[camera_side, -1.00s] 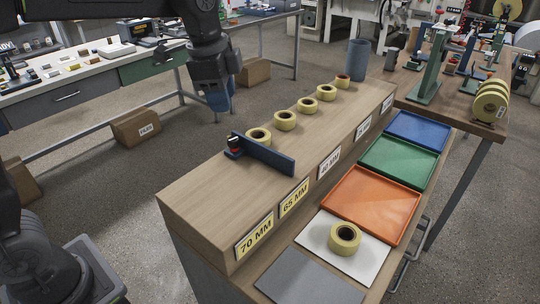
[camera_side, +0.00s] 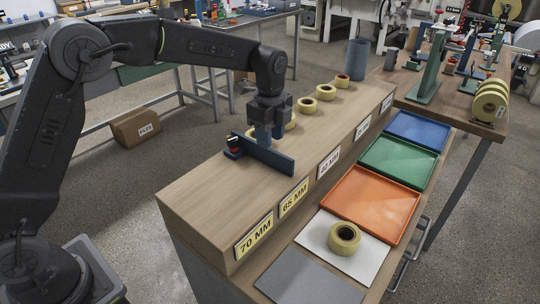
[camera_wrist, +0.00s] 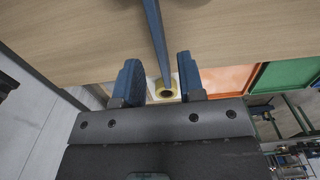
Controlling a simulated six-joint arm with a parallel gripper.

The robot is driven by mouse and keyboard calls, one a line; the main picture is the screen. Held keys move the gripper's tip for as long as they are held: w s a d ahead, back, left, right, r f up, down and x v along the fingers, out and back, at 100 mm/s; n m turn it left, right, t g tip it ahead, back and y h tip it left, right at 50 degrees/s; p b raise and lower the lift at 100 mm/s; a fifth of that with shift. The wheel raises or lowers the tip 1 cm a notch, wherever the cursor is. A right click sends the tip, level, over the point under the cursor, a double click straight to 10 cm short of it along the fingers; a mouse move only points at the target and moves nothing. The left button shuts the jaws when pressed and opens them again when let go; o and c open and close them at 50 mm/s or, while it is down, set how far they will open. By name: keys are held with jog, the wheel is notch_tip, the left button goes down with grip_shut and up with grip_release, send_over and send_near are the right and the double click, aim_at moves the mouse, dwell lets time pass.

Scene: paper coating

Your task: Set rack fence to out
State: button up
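The rack fence (camera_side: 268,158) is a dark blue upright bar lying across the wooden rack top (camera_side: 215,185), near the 65 MM label. A dark block with a red part (camera_side: 234,146) sits at its left end. My gripper (camera_side: 264,137) points down over the fence in the side view. In the wrist view, my gripper (camera_wrist: 158,78) has its two blue fingers wide apart, with the fence (camera_wrist: 154,30) running into the gap between them. Both fingers look clear of the fence. I cannot tell how far they reach below its top edge.
Several yellow tape rolls (camera_side: 307,104) stand in a row on the rack behind the fence. One roll (camera_side: 344,237) sits on a white sheet beside an orange tray (camera_side: 372,203), with green (camera_side: 400,160) and blue (camera_side: 418,130) trays beyond. The near rack top is clear.

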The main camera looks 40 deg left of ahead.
aim_at(270, 164)
notch_tip(270, 164, down, 6)
jog(key=shift+f, duration=0.15)
dwell(0.3)
grip_shut()
dwell(0.4)
